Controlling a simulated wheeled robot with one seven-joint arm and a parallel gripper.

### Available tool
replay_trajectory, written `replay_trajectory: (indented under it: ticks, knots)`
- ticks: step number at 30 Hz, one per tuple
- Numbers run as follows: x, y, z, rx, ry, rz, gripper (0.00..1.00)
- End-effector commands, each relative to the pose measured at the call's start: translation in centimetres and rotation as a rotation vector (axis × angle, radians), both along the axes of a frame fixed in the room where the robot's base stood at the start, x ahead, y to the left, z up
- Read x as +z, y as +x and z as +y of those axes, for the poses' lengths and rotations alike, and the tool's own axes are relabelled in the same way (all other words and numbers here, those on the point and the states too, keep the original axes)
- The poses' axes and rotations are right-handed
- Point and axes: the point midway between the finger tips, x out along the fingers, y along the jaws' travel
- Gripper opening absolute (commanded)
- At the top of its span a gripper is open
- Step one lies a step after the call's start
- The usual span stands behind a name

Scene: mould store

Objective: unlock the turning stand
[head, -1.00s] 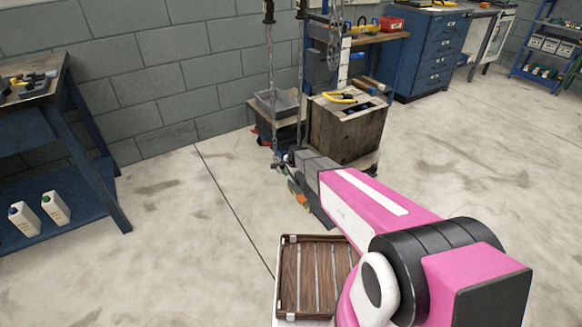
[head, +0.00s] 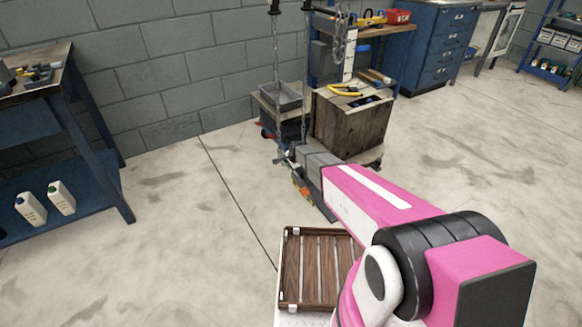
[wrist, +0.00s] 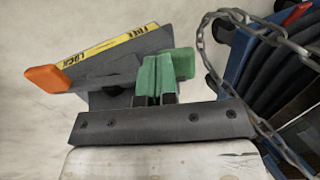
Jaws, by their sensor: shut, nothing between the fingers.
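The turning stand (wrist: 130,62) shows in the wrist view as a dark grey tilted plate. Its yellow label (wrist: 110,45) reads FREE and LOCK, upside down. A dark lever with an orange end (wrist: 47,79) reaches left past the LOCK end of the label; its other end is hidden behind my fingers. My gripper (wrist: 163,76), with green fingertips, is shut and empty, in front of the stand and to the right of the orange end. I cannot tell whether it touches the lever. In the head view a small orange part (head: 303,191) shows beside my wrist.
A chain (wrist: 215,65) hangs close to the right of my gripper, by a blue frame. A wooden crate (head: 345,125) and a grey bin (head: 282,95) stand behind my wrist. A blue bench (head: 95,140) is at left. The floor between is clear.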

Motion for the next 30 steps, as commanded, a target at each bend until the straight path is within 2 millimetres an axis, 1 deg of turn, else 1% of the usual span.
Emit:
replay_trajectory:
  ticks: [8, 15, 24, 30]
  knots:
    - [-1.1, 1.3, 0.8, 0.002, -0.101, 0.148, 0.00]
    - [-2.7, 2.1, 1.2, 0.000, -0.227, 0.336, 0.00]
    - [-4.6, 2.4, 1.5, 0.000, -0.372, 0.551, 0.00]
    - [-5.4, 2.3, 1.5, 0.000, -0.438, 0.648, 0.00]
